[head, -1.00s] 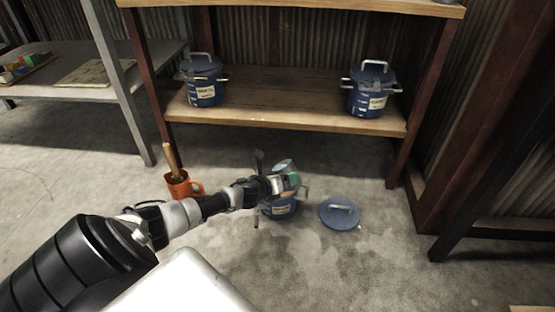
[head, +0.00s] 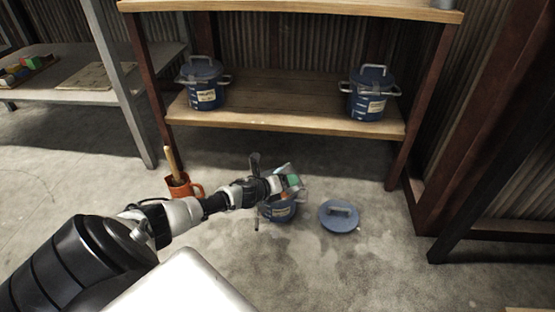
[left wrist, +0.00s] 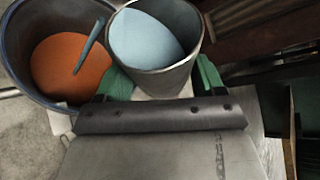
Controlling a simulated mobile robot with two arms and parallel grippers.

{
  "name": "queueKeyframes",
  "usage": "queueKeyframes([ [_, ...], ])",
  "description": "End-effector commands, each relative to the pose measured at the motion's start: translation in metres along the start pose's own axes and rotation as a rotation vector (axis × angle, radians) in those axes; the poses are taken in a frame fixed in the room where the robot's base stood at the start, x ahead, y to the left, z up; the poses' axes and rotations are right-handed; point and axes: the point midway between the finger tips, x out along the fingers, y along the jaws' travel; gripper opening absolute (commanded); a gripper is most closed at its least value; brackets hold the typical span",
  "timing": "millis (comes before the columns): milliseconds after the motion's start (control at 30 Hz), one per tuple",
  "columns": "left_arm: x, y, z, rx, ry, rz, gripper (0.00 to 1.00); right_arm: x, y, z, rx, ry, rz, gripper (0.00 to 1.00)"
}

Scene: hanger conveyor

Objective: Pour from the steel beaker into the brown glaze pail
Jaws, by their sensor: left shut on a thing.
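My left gripper (head: 289,184) is shut on the steel beaker (left wrist: 160,80), with its green fingers on either side of the beaker. In the left wrist view the beaker holds a pale blue liquid that lies slanted toward the rim on the pail's side. The open pail (head: 278,212) stands on the floor below the gripper and is partly hidden by it; it is dark blue with a label. In the left wrist view the pail (left wrist: 18,62) has orange-brown contents. A thin blue-teal streak (left wrist: 89,45) runs from near the beaker's rim into the pail. My right gripper is out of view.
A blue lid (head: 340,217) lies on the floor right of the pail. Two lidded blue pails (head: 204,90) (head: 368,100) sit on the wooden shelf (head: 285,112) behind. The floor in front is clear.

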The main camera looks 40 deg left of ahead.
Motion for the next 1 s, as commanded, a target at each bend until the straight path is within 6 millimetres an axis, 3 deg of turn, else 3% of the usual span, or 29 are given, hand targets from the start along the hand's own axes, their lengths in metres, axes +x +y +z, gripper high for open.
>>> queueKeyframes([
  [1000,0.0003,0.0002,-0.0004,-0.095,0.033,-0.023,0.38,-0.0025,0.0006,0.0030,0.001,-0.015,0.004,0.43],
])
